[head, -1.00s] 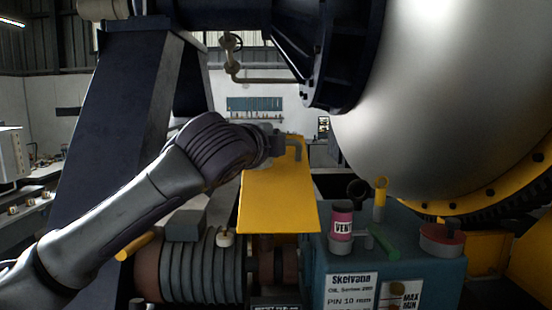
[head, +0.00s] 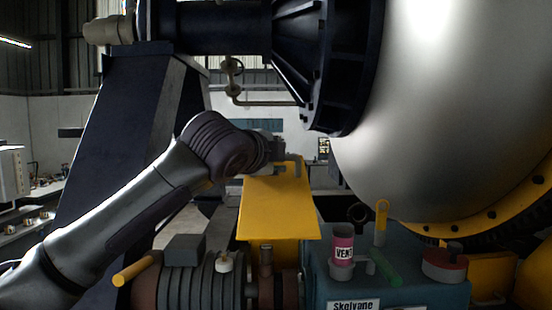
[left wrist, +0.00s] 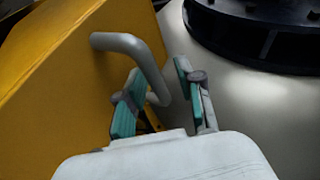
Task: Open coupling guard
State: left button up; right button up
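The coupling guard (head: 277,208) is a yellow sheet-metal cover behind the pump in the head view, with its broad face tilted towards me. A grey bent handle (head: 297,166) stands at its top right edge. In the left wrist view the yellow guard (left wrist: 55,85) fills the left side and its handle (left wrist: 128,44) curves down towards the fingers. My left gripper (left wrist: 160,98) is open, with the handle's lower leg between its teal-padded fingers and a gap on the right finger's side. In the head view the fingers are small and dark. My right gripper is out of view.
A ribbed motor (head: 205,285) is at front left. A large pale tank (head: 450,100) and dark flange (head: 340,80) bound the upper right.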

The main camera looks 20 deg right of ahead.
pick_arm(q)
jog(key=shift+s+a, duration=0.1)
jog(key=v, duration=1.1)
jog(key=shift+s+a, duration=0.2)
jog(key=shift+s, duration=0.15)
